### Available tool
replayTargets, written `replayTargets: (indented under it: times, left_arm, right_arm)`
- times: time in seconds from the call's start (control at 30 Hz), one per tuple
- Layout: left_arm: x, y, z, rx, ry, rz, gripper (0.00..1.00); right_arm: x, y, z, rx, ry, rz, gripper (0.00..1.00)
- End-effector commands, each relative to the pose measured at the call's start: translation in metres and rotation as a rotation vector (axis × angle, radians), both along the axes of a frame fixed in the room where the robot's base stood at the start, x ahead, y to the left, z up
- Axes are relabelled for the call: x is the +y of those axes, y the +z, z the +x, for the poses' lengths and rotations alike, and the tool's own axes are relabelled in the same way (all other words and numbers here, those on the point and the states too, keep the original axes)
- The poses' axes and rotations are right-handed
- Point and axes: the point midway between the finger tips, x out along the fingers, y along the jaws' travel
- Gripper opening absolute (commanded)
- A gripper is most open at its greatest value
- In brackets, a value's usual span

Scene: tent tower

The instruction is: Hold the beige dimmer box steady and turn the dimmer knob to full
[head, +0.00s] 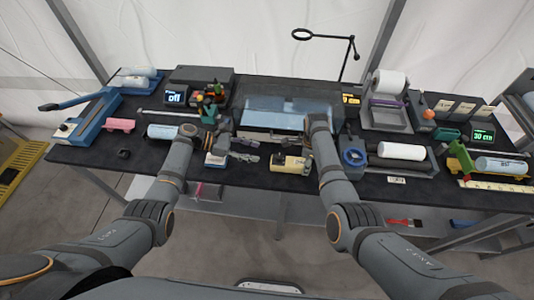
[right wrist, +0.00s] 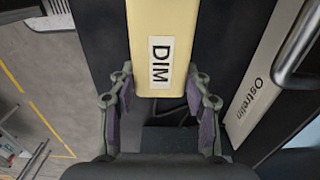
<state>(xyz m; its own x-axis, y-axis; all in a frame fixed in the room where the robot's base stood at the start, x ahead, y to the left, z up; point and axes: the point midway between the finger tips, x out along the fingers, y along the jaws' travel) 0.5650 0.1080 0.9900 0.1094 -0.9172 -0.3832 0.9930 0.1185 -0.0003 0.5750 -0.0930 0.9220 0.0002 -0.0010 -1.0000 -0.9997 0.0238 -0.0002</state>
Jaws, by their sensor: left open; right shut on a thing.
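The beige dimmer box (head: 289,165) sits near the front edge of the dark table in the head view. It also fills the top middle of the right wrist view (right wrist: 141,30), with a white DIM label (right wrist: 160,62) on it. My right gripper (right wrist: 161,92) is shut on the box, one purple-padded finger at each side. In the head view its fingers are largely hidden behind my right wrist. My left gripper (head: 251,151) is open and empty, left of the box and apart from it. I cannot make out the dimmer knob or its setting.
A glassy blue panel (head: 288,112) lies behind the box. A blue-wheeled device with a white roll (head: 401,151) stands to the right. A small display reading "off" (head: 175,97) and a pale blue cylinder (head: 162,132) are to the left. Little free room lies between the grippers.

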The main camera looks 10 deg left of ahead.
Motion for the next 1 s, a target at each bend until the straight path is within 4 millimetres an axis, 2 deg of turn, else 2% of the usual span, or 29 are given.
replayTargets:
  times: [0.1, 0.2, 0.57, 0.67, 0.83, 1.0]
  left_arm:
    - [0.017, 0.007, -0.002, 0.0, 0.001, 0.001, 0.48]
    - [0.025, 0.01, -0.003, -0.001, 0.001, 0.0, 0.48]
    - [0.024, 0.012, -0.003, 0.001, -0.005, 0.004, 0.48]
    - [0.009, 0.014, -0.005, 0.006, -0.048, 0.05, 0.48]
    - [-0.033, 0.026, -0.008, 0.03, -0.155, 0.28, 0.48]
    - [-0.051, 0.052, -0.002, 0.057, -0.134, 0.554, 0.48]
  right_arm:
    - [0.0, 0.0, 0.0, 0.0, 0.0, 0.0, 0.13]
    - [0.0, 0.0, 0.0, 0.0, 0.0, 0.0, 0.13]
    - [0.0, 0.0, 0.0, 0.0, 0.0, 0.0, 0.13]
    - [0.0, 0.0, 0.0, 0.0, 0.0, 0.0, 0.13]
    - [0.0, 0.0, 0.0, 0.0, 0.0, 0.0, 0.13]
    - [0.0, 0.0, 0.0, 0.0, 0.0, 0.0, 0.13]
